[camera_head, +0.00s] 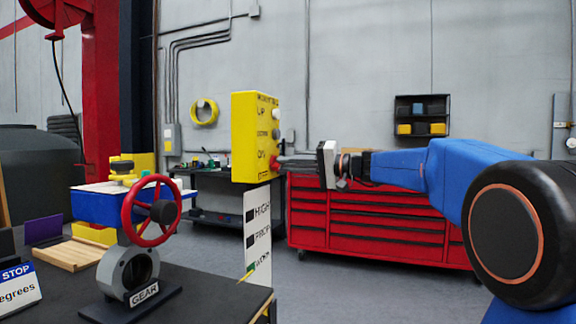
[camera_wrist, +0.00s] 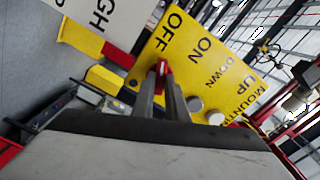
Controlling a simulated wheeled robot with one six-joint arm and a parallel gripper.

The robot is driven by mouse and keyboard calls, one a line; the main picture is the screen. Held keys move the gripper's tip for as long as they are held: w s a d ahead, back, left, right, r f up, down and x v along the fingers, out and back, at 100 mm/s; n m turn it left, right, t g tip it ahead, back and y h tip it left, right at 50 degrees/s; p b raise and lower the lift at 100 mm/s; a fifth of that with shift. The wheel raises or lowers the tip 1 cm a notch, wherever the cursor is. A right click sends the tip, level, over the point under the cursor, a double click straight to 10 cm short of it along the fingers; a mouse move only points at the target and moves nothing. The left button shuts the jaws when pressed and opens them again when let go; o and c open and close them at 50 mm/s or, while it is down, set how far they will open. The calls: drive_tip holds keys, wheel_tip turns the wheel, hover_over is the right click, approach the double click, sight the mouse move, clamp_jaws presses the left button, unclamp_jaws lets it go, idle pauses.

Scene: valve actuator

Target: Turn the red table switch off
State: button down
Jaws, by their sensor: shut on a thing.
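A yellow control box (camera_head: 243,140) stands upright at the centre of the head view, with ON and OFF labels low on its face. Its small red switch (camera_head: 274,161) sticks out by those labels. My gripper (camera_head: 282,163) reaches in from the right, its fingers level with the switch. In the wrist view the yellow face (camera_wrist: 190,62) is tilted, and the red switch (camera_wrist: 163,67) sits between the tips of my two fingers (camera_wrist: 164,76), which are closed on it. The fingers hide part of the switch, so its exact angle is unclear.
Grey knobs (camera_wrist: 205,110) sit beside the DOWN and UP labels. A white label board (camera_head: 257,230) hangs below the box. A red handwheel valve (camera_head: 150,210) stands on the dark table at left. A red tool cabinet (camera_head: 375,215) is behind my arm.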

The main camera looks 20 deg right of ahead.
drive_tip(key=shift+f+n, duration=0.1)
drive_tip(key=shift+n, duration=1.6)
drive_tip(key=c, duration=1.8)
unclamp_jaws()
drive_tip(key=shift+o, duration=0.2)
drive_tip(key=v, duration=1.7)
drive_tip(key=shift+s+d, duration=0.15)
